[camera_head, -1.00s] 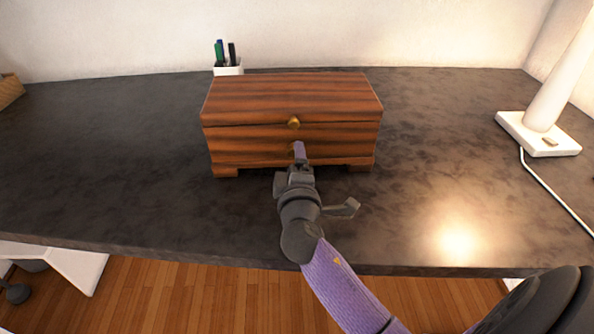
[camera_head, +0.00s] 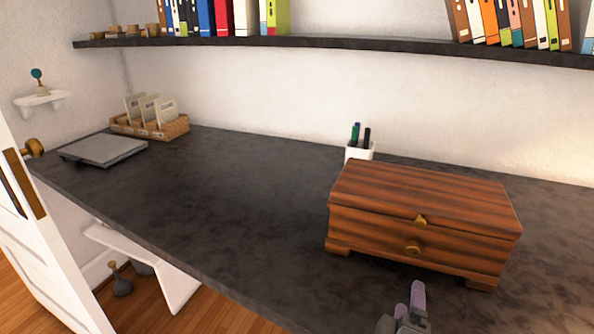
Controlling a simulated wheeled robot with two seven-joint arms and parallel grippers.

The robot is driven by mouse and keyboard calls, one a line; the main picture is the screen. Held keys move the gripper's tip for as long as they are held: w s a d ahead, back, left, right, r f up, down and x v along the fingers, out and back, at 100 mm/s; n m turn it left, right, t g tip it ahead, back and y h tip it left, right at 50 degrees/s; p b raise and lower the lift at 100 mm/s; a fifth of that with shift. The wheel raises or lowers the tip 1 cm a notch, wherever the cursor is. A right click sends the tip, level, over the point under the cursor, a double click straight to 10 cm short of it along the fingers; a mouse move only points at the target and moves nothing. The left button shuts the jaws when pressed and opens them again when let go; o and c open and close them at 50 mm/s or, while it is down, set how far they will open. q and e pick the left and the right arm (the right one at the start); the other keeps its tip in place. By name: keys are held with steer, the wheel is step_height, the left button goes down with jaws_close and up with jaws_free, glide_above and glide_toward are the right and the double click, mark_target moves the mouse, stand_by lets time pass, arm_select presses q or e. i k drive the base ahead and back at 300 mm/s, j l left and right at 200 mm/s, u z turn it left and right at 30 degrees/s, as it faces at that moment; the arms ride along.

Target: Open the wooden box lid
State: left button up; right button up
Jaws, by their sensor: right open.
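The wooden box (camera_head: 373,238) stands on the dark desk, right of centre, with striped reddish-brown wood and short feet. Its lid (camera_head: 430,192) is closed. A small brass knob (camera_head: 421,220) sits at the lid's front edge, and a second brass knob (camera_head: 412,248) is on the front face below it. My right gripper (camera_head: 413,300) shows at the bottom edge, in front of the box and below the knobs, with a purple fingertip pointing up. It looks empty and apart from the box; most of it is cut off by the frame. My left gripper is not in view.
A white pen cup (camera_head: 359,152) stands right behind the box. A grey flat object (camera_head: 103,150) and a basket with cards (camera_head: 150,127) are at the desk's far left. A book shelf (camera_head: 330,42) hangs above. The desk's middle (camera_head: 240,190) is clear.

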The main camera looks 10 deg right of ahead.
mark_target(422, 196)
steer(key=k+j, duration=0.75)
steer(key=k, duration=0.05)
